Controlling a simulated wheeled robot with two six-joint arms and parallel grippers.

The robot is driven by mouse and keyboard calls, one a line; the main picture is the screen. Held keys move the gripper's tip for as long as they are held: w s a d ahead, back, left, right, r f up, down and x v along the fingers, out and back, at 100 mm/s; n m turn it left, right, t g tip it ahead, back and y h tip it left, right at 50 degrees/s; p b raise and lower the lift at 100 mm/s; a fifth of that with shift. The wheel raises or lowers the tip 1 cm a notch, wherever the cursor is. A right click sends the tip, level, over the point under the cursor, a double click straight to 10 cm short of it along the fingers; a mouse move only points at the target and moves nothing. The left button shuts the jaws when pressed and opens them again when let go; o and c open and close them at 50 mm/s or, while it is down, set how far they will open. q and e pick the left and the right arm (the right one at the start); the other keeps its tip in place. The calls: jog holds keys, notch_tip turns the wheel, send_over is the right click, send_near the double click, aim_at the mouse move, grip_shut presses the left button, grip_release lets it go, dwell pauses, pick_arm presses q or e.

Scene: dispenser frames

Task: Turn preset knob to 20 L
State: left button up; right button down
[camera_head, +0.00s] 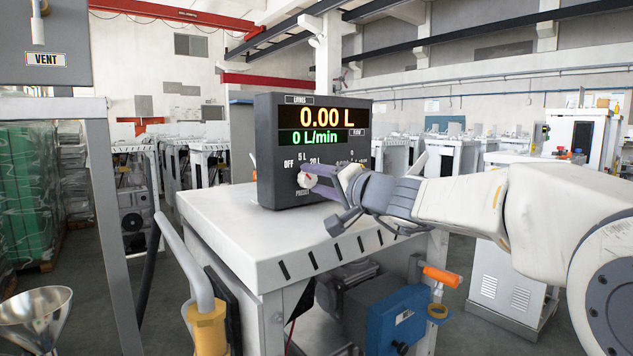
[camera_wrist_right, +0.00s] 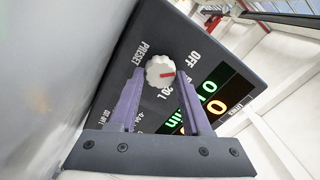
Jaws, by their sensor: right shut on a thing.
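The preset knob (camera_head: 304,180) is a small white ribbed knob on the front of a dark dispenser box (camera_head: 268,150). My right gripper (camera_head: 318,177) has its purple fingers at the knob and is shut on it. The knob (camera_wrist_right: 160,71) also shows between the fingers in the right wrist view, with its red mark pointing right in the picture, between the OFF label (camera_wrist_right: 195,57) and the 20 L label (camera_wrist_right: 168,90). A finger partly hides the labels there. The display (camera_head: 323,116) reads 0.00 L and 0 L/min. My left gripper is out of view.
The box stands on a pale bench (camera_head: 225,220). A blue machine (camera_head: 385,315) and an orange handle (camera_head: 440,275) sit below it. A metal funnel (camera_head: 35,312), a hose nozzle with a yellow collar (camera_head: 207,325) and a VENT post (camera_head: 110,200) are at left.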

jog(key=m+b, duration=0.2)
jog(key=m, duration=0.1)
jog(key=shift+f+m, duration=0.25)
jog(key=shift+m, duration=0.05)
jog(key=m+b, duration=0.2)
jog(key=m, duration=0.2)
jog(key=shift+m, duration=0.3)
jog(key=m, duration=0.9)
jog(key=shift+s+a, duration=0.1)
jog(key=shift+m, duration=0.3)
jog(key=shift+c, duration=1.8)
grip_release()
